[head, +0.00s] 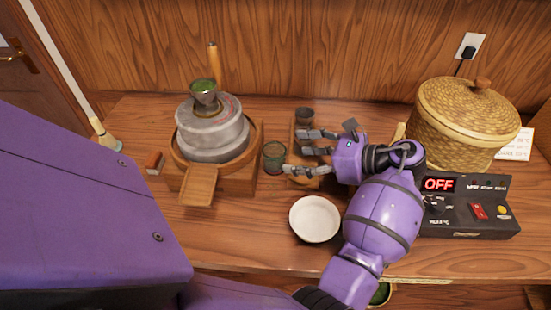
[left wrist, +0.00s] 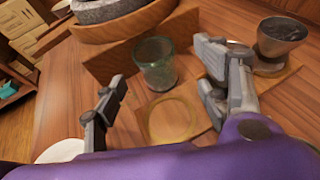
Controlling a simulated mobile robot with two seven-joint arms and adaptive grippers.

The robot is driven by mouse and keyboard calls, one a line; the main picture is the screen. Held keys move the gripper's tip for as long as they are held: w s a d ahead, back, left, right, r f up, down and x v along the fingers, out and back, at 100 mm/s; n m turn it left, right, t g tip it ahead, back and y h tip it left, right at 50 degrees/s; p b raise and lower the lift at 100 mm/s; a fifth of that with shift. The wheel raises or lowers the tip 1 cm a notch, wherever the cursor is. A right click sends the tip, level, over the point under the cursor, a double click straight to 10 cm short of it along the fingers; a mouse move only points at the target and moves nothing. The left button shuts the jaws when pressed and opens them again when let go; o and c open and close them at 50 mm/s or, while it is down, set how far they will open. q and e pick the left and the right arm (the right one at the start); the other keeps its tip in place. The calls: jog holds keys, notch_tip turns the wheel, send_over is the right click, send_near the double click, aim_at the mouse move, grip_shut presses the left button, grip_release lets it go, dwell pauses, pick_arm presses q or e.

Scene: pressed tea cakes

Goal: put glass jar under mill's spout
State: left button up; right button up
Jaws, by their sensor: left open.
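The stone mill (head: 212,130) stands at the left of the counter, with its wooden spout (head: 198,185) pointing to the front. The greenish glass jar (head: 274,157) stands upright just right of the mill's wooden base. In the left wrist view the jar (left wrist: 155,62) stands beside that base, just ahead of the gap between my fingers. My left gripper (head: 293,152) is open and empty, low over the counter, fingers pointing left towards the jar. It also shows in the left wrist view (left wrist: 162,88). My right gripper is not in view.
A wooden board with a round ring (left wrist: 172,118) lies under my left gripper, with a dark cup (head: 304,117) at its back. A white bowl (head: 314,219) stands in front. A lidded basket (head: 465,120) and a black control box (head: 466,207) are at the right. The counter before the spout is clear.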

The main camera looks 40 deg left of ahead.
aim_at(284, 155)
pick_arm(q)
jog(key=x, duration=0.6)
jog(key=shift+s+r, duration=0.2)
jog(key=shift+s, duration=0.2)
jog(key=shift+d, duration=0.1)
jog(key=c, duration=1.4)
jog(key=shift+r, duration=0.1)
